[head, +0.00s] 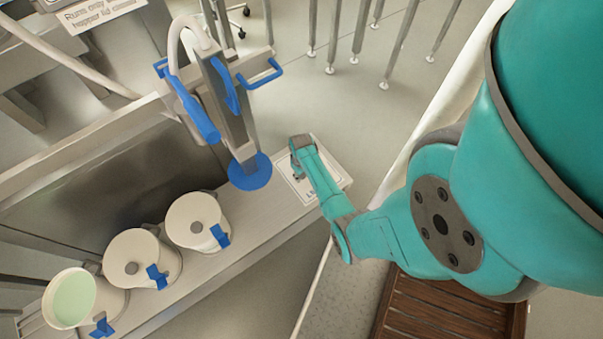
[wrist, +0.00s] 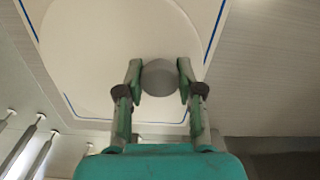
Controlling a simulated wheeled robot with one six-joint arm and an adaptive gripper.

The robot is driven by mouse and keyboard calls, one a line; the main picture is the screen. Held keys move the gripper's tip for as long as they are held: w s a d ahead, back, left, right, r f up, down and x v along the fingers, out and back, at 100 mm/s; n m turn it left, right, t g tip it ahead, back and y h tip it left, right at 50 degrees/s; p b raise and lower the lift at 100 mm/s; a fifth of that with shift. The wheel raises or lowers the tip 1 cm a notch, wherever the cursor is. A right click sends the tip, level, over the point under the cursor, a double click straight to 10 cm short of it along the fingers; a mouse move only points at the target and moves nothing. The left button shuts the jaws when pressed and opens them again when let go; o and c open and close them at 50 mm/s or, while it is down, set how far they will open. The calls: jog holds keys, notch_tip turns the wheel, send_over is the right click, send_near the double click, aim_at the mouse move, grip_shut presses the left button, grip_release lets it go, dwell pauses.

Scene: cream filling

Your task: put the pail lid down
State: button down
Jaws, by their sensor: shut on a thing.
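The pail lid is a pale round disc (wrist: 105,65) with a grey knob (wrist: 160,78) at its middle in the wrist view. My gripper (wrist: 161,80) is shut on the knob, one finger on each side. The lid lies over a white mat with a blue border line, which in the head view is a white panel (head: 327,168) at the right end of the bench. In the head view my gripper (head: 297,172) is over this panel, and the lid is hard to pick out there. I cannot tell whether the lid touches the mat. An open pail (head: 72,297) with pale green contents stands at the far left.
Two lidded pails (head: 140,258) (head: 197,220) with blue taps stand along the bench (head: 245,228). A steel stand with blue handles and a blue round foot (head: 250,172) is just left of the mat. A brown slatted surface (head: 440,315) is at the lower right.

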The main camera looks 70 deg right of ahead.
jog(key=c, duration=0.7)
grip_release()
jog(key=shift+f, duration=0.1)
notch_tip(320, 180, up, 12)
jog(key=s+a+f+n+t+h, duration=0.1)
jog(key=s+a+f+t+h, duration=0.15)
jog(key=a, duration=1.05)
jog(key=s+a+r+n+t, duration=0.1)
jog(key=s+a+r+t, duration=0.4)
jog(key=a, duration=0.4)
jog(key=s+a+r+n+t, duration=0.1)
jog(key=s+a+r+t, duration=0.1)
jog(key=r, duration=0.8)
jog(key=s+a+r+n+t+y, duration=0.1)
jog(key=s+a+r+t, duration=0.2)
jog(key=r, duration=0.7)
jog(key=s+a+r+t+y, duration=0.1)
jog(key=s+a+r, duration=0.4)
jog(key=r, duration=0.5)
jog(key=shift+s+a+r+n+t+y, duration=0.1)
jog(key=shift+s+n+t+y, duration=0.1)
jog(key=shift+t, duration=0.2)
jog(key=shift+s+r+n+t+y, duration=0.1)
jog(key=shift+n+t, duration=0.1)
jog(key=shift+t, duration=0.15)
